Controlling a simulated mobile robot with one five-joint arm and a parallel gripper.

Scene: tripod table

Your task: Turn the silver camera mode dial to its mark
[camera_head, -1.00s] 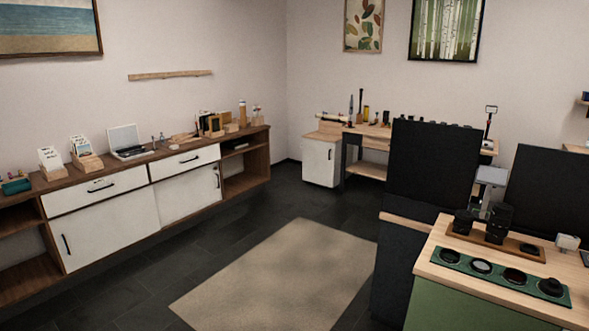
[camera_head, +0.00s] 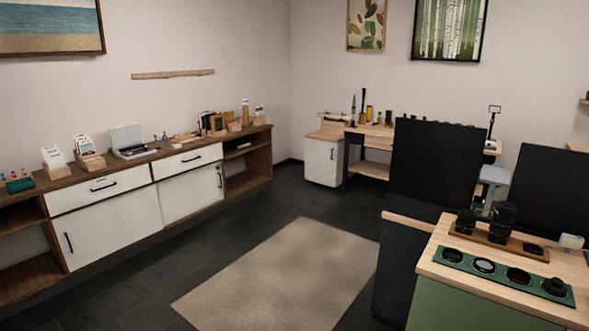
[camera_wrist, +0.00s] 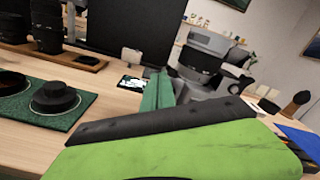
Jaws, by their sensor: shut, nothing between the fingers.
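A silver-grey camera body with a dark barrel (camera_wrist: 203,62) stands beyond my gripper in the wrist view, right of centre. Its dial and mark are too small to make out. The head view does not clearly show this camera. My gripper (camera_wrist: 157,88) shows as two green fingers side by side, shut with nothing between them. They point toward the area left of the camera and appear apart from it. The bright green and black mass in the foreground hides the bench below.
The light wood bench (camera_head: 450,240) carries a green tray (camera_head: 450,262) of round dark parts and a wooden board (camera_head: 530,252) with black lenses. A small white block (camera_head: 572,241) stands nearby. Dark panels (camera_head: 440,160) rise behind. A rug (camera_head: 280,275) lies on open floor.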

